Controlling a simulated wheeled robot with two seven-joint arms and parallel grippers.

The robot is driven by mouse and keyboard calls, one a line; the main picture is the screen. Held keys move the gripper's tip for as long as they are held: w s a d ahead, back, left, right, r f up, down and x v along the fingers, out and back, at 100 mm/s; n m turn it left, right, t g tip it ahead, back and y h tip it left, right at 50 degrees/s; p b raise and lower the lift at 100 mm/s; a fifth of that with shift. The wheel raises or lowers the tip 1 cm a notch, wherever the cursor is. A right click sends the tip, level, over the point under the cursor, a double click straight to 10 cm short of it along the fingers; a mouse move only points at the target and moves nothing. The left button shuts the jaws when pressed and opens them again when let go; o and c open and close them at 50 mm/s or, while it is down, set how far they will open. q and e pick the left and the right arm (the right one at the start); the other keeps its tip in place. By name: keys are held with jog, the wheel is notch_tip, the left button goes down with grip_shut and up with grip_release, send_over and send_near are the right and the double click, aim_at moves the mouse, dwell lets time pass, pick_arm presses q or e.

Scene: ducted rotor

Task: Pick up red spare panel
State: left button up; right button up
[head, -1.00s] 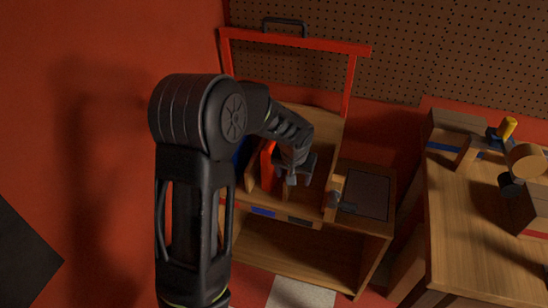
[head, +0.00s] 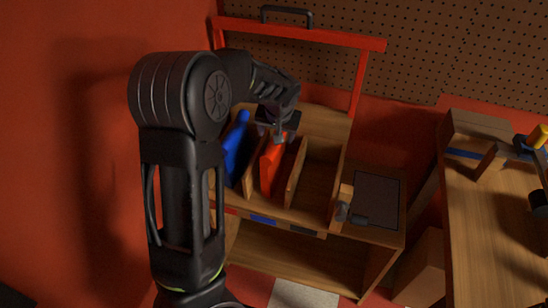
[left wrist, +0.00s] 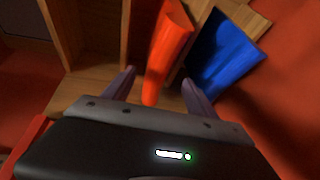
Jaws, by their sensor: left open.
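The red panel (head: 271,168) stands upright in a slot of the wooden rack (head: 318,185) in the head view. A blue panel (head: 236,148) stands in the slot to its left. My left gripper (head: 279,134) is at the far upper end of the red panel. In the left wrist view its fingers (left wrist: 158,92) are open, one on each side of the red panel (left wrist: 165,45), with visible gaps and no clear grip. The blue panel (left wrist: 226,55) is just right of the right finger there. My right gripper is in neither view.
A red frame bar (head: 300,36) with uprights spans above the rack's back. Wooden dividers (head: 295,172) flank the red panel's slot. A dark grey plate (head: 377,198) lies on the rack's right top. A wooden workbench (head: 490,235) with parts stands at right.

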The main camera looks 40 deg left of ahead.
pick_arm(q)
jog(key=shift+w+a+f, duration=0.15)
jog(key=shift+f, duration=0.4)
jog(key=x, duration=0.5)
jog(key=shift+w+f+p, duration=0.1)
jog(key=shift+p, duration=0.25)
grip_shut()
dwell(0.6)
dwell(0.3)
